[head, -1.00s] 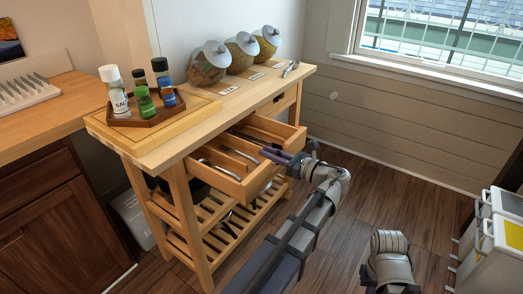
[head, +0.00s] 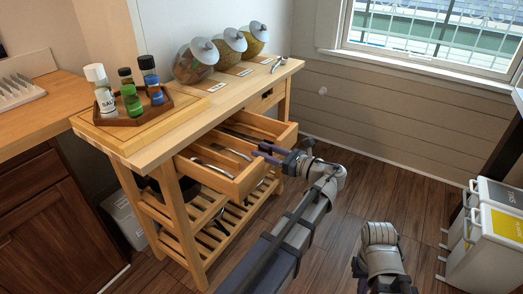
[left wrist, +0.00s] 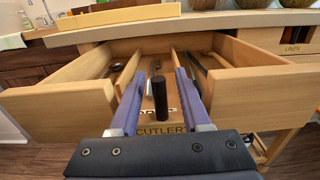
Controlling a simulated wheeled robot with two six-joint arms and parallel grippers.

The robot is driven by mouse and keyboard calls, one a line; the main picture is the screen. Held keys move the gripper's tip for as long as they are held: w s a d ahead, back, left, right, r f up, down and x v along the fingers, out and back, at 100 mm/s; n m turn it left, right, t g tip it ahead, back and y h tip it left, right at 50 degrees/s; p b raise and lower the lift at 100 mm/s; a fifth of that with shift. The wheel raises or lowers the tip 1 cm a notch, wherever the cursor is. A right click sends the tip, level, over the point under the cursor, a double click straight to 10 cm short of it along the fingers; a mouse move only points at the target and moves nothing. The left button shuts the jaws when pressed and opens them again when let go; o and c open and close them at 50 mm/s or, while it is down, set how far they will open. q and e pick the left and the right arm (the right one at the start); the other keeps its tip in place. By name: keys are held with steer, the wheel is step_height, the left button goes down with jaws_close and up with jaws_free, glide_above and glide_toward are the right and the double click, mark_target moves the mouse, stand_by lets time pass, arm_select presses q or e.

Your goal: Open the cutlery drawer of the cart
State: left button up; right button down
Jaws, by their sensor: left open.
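The cutlery drawer (head: 232,187) of the wooden cart stands pulled well out, with dividers and cutlery visible inside. In the left wrist view its front carries a label reading "CUTLER…" (left wrist: 160,130), partly covered. A dark knob (left wrist: 160,97) stands up in that view between my two purple fingers. My left gripper (head: 268,152) is open at the drawer front, with its fingers (left wrist: 164,98) on either side of the knob and gaps visible. Whether the fingers touch the drawer front I cannot tell.
The cart top (head: 190,122) holds a tray of bottles (head: 135,112), several lidded jars (head: 229,50) and tongs (head: 278,62). A drawer labelled "LINEN" (left wrist: 292,48) is beside the cutlery drawer. White bins (head: 490,240) stand at right. Floor (head: 340,215) is clear between.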

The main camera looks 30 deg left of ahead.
arm_select(q)
steer(key=d, duration=0.6)
steer(key=shift+s+d, duration=0.25)
steer(key=shift+d, duration=0.1)
steer(key=shift+s+r+p, duration=0.15)
steer(key=shift+p, duration=0.3)
steer(key=s+d+r+n+h+p, duration=0.1)
steer(key=s+d+n+h+p, duration=0.6)
steer(key=d+p, duration=0.3)
steer(key=s+d+r+n+g+h+p, duration=0.1)
steer(key=s+d+r+n+h+p, duration=0.1)
steer(key=s+d+n+h+p, duration=0.6)
steer(key=d+h+p, duration=0.1)
steer(key=p, duration=0.5)
steer(key=shift+s+d+h, duration=0.2)
steer(key=shift+d+h, duration=0.15)
steer(key=shift+h, duration=0.05)
